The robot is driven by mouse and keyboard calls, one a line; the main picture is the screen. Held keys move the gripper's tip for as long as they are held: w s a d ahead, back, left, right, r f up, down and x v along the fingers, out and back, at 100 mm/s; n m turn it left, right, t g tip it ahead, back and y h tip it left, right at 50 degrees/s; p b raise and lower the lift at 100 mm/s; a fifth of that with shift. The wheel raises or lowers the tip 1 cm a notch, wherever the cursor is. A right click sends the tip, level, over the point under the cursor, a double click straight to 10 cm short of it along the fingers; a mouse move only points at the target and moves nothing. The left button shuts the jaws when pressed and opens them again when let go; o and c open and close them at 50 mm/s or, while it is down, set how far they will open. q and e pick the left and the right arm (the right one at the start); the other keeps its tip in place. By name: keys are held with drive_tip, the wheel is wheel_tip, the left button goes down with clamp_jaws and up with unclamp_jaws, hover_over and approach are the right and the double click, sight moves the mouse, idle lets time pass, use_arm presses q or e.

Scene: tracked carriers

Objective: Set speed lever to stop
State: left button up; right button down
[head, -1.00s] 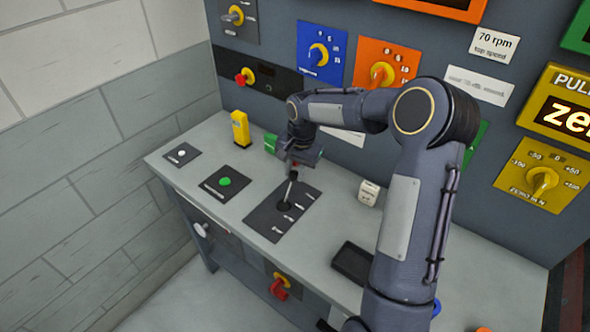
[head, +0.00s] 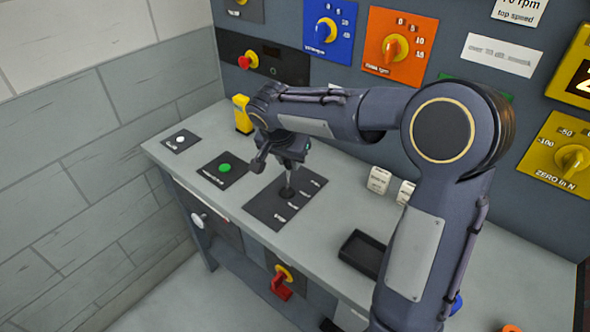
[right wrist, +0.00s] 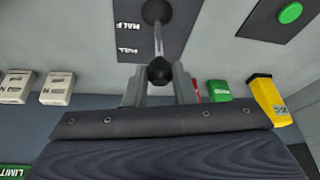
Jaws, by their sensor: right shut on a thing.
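The speed lever (head: 289,180) rises from a dark plate (head: 262,208) on the bench, with white labels beside it. In the right wrist view the lever's rod (right wrist: 158,42) runs to a dark knob (right wrist: 160,72). HALF and FULL labels show beside the rod. My right gripper (head: 291,166) is over the plate, shut on the lever's knob; its two fingers (right wrist: 160,85) stand on either side of the knob. Which label the lever lines up with, I cannot tell exactly. My left gripper is not in view.
A green button (head: 225,168) and a white button (head: 180,140) sit left of the lever. A yellow block (head: 242,115) stands behind. White blocks (head: 379,179) and a black tray (head: 362,252) are to the right. The wall panel carries dials, including an orange one (head: 402,24).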

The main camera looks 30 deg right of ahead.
drive_tip(key=a+h+b, duration=0.1)
drive_tip(key=b, duration=0.2)
drive_tip(key=s+a+f+t+h+b, duration=0.1)
drive_tip(key=a+h+b, duration=0.1)
drive_tip(key=b, duration=0.2)
drive_tip(key=s+a+t+h+b, duration=0.1)
drive_tip(key=a+h+b, duration=0.1)
drive_tip(key=b, duration=0.1)
drive_tip(key=shift+a+f, duration=0.15)
drive_tip(key=shift+f, duration=0.2)
drive_tip(key=shift+s+a+f+b, duration=0.2)
drive_tip(key=shift+a+b, duration=0.1)
drive_tip(key=shift+b, duration=0.5)
drive_tip(key=shift+s+a+b, duration=0.15)
drive_tip(key=shift+a+b, duration=0.2)
drive_tip(key=shift+b, duration=0.05)
drive_tip(key=c, duration=1.2)
unclamp_jaws()
drive_tip(key=shift+r, duration=0.1)
drive_tip(key=p+v, duration=0.1)
drive_tip(key=v, duration=0.6)
drive_tip(key=shift+s+a, duration=0.25)
drive_tip(key=shift+a, duration=0.1)
